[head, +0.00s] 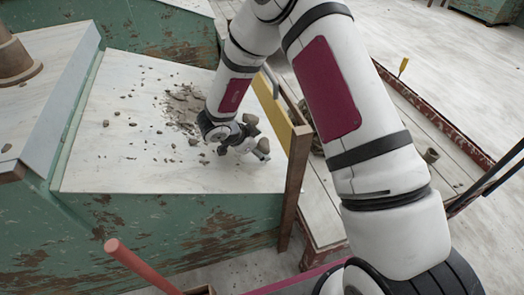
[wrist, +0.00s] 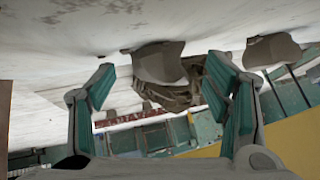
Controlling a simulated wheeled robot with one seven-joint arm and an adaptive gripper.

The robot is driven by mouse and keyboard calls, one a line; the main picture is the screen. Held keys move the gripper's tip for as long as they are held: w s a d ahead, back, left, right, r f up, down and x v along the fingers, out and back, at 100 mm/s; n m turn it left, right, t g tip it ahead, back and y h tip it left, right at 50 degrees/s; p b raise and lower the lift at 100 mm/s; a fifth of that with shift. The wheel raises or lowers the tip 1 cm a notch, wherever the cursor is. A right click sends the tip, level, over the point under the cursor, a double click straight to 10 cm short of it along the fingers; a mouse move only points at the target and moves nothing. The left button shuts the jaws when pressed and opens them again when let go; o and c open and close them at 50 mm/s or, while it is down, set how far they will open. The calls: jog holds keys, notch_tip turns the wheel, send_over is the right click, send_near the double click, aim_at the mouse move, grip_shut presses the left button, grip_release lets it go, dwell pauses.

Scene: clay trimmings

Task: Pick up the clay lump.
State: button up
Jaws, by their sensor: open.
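In the wrist view a grey-brown clay lump (wrist: 160,62) lies on the pale tabletop, ahead of and between my two teal-padded fingers. My gripper (wrist: 161,85) is open, with visible space between its fingers. I cannot tell whether either finger touches the lump. A second lump (wrist: 271,50) sits outside the right finger in that view. In the head view my gripper (head: 248,143) is low over the right part of the tabletop (head: 110,175). A brownish lump (head: 250,119) shows just beyond it. My wrist and fingers partly block the head view here.
A heap of clay flakes (head: 184,106) and scattered crumbs lie left of my gripper. A yellow board (head: 271,112) and a wooden post (head: 295,175) border the table's right side. The tabletop's front left is mostly clear.

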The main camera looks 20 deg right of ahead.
jog(key=shift+w+d+f, duration=0.2)
jog(key=shift+d+f, duration=0.05)
jog(key=shift+f, duration=0.15)
jog(key=c, duration=1.4)
jog(key=shift+o, duration=0.2)
jog(key=shift+r, duration=0.15)
